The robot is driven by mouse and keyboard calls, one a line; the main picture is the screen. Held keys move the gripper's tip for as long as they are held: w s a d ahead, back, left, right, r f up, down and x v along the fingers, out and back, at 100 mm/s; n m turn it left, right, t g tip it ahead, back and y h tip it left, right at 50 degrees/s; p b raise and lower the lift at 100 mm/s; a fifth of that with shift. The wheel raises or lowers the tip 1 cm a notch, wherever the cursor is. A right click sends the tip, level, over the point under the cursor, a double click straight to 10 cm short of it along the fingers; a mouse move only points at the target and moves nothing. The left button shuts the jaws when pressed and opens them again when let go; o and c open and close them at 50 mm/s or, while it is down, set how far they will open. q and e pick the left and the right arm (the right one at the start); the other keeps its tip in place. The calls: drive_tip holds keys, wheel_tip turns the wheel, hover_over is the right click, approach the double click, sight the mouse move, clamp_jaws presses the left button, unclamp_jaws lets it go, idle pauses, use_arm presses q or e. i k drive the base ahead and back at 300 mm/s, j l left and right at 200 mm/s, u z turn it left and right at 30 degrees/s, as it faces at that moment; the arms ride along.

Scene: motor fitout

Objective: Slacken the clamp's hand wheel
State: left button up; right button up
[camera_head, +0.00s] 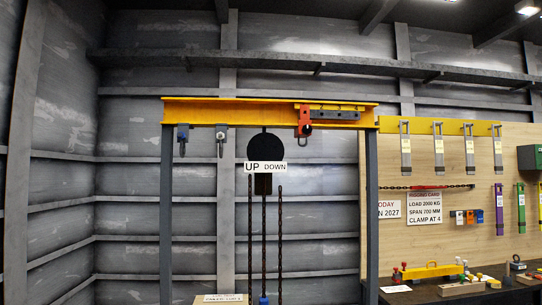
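A red-orange beam clamp (304,113) hangs on the right part of the yellow beam (235,110). A small black round part (306,129), which looks like its hand wheel, sits at the clamp's lower front, above a grey shackle-like loop (304,144). How tight the wheel is does not show. A dark drilled bar (335,115) lies along the beam just right of the clamp. Two smaller clamps hang at the beam's left, one blue (183,134) and one grey (221,135). Neither of my grippers is in view.
Grey posts (371,210) carry the beam. Chains (280,240) hang below a black disc (261,147) with an UP/DOWN sign (265,167). On the right, a wooden board (455,210) holds slings and a rigging card (425,208). A dark bench (425,293) below bears small hardware.

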sight(307, 130)
drive_tip(key=i+j+z, duration=0.3)
drive_tip(key=i, duration=0.2)
drive_tip(key=z, duration=0.25)
drive_tip(key=i+j+z, duration=0.1)
drive_tip(key=i+z, duration=0.3)
drive_tip(key=i+j+z, duration=0.25)
drive_tip(key=i+z, duration=0.15)
